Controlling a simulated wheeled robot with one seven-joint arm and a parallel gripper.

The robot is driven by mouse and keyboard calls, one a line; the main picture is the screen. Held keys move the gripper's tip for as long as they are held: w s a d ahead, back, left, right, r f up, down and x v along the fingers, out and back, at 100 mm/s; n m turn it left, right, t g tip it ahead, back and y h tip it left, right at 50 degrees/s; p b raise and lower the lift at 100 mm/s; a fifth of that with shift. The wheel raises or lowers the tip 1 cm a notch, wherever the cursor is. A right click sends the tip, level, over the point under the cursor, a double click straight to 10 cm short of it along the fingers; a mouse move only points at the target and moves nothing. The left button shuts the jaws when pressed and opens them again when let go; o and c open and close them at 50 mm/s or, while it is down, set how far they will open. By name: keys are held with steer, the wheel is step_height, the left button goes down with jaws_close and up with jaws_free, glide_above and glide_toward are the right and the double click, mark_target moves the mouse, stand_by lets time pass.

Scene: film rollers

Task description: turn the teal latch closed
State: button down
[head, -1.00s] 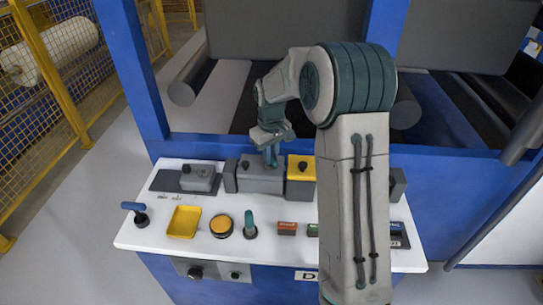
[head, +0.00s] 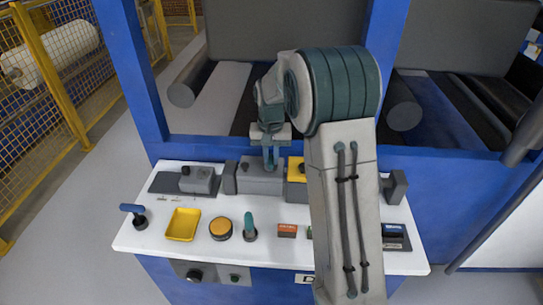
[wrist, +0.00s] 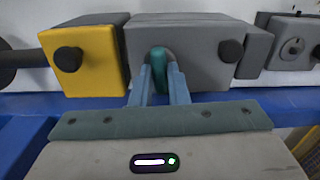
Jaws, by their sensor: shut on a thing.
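The teal latch (wrist: 159,70) shows in the wrist view on the face of a grey box (wrist: 195,38). It looks upright there, between the two blue fingers of my gripper (wrist: 158,80), which are shut on it. In the head view my gripper (head: 270,158) points down at the same grey box (head: 262,182). The latch cannot be made out apart from the fingers in that view.
A yellow box (head: 296,172) with a black knob adjoins the grey box. A grey block (head: 197,180) stands to the left. In front are a blue-handled lever (head: 133,212), yellow tray (head: 182,225), orange button (head: 221,228) and teal-handled lever (head: 250,227).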

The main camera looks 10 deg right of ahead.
mark_target(271, 159)
stand_by(0.4)
steer(key=c, duration=1.4)
jaws_free()
step_height(271, 159, up, 14)
steer(key=shift+f, duration=0.1)
